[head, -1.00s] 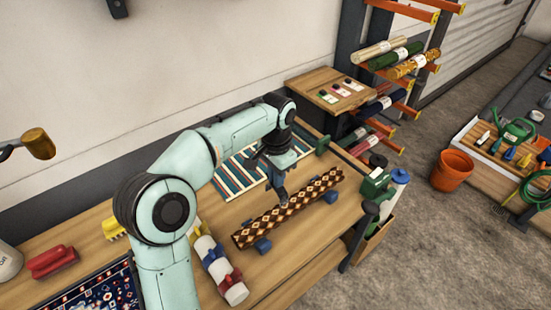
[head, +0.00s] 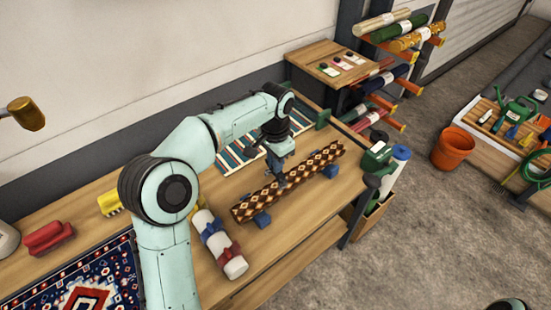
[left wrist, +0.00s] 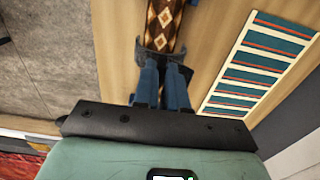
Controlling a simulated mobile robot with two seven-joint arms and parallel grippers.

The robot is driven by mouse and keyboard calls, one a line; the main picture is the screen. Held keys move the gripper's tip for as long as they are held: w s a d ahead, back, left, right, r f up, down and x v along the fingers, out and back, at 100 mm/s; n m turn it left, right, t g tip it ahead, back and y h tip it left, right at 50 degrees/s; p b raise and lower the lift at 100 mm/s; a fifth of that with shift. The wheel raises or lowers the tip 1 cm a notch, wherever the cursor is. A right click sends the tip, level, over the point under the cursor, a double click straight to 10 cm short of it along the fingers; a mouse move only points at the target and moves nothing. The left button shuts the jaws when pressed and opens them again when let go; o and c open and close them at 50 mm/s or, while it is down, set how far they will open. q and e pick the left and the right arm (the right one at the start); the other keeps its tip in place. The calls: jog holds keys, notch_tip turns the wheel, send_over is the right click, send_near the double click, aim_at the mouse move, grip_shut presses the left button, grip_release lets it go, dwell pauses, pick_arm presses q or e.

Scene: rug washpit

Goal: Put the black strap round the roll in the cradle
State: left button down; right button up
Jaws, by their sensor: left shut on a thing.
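The roll (head: 255,205) with brown, cream and black diamonds lies across the blue cradle supports (head: 262,220) on the wooden bench. It also shows at the top of the left wrist view (left wrist: 163,22). My left gripper (head: 281,179) points down at the middle of the roll from above. In the left wrist view its blue fingers (left wrist: 161,75) are shut on a dark, open-sided band that looks like the black strap (left wrist: 160,57). The strap sits across the roll, with an end at each side. I cannot tell whether it grips the roll; its far side is hidden.
A white roll (head: 232,264) with blue and red bands lies left of the cradle. A striped rug (head: 230,160) lies behind, and a patterned rug (head: 85,285) at front left. A red brush (head: 48,238) stands further left. A shelf rack of rolls (head: 400,40) stands behind right.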

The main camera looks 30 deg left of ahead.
pick_arm(q)
jog(key=shift+f+b, duration=1.05)
jog(key=shift+f, duration=2.15)
pick_arm(e)
jog(key=shift+s+f, duration=0.55)
jog(key=shift+f, duration=0.2)
jog(key=shift+s+f, duration=0.55)
jog(key=shift+f, duration=0.2)
pick_arm(q)
jog(key=c, duration=1.1)
grip_release()
notch_tip(320, 180, up, 13)
jog(key=p, duration=0.2)
jog(key=shift+r+p, duration=0.2)
jog(key=shift+p, duration=0.15)
pick_arm(e)
jog(key=w+r, duration=0.2)
jog(key=r, duration=0.1)
jog(key=shift+w+r, duration=0.3)
jog(key=shift+w, duration=0.1)
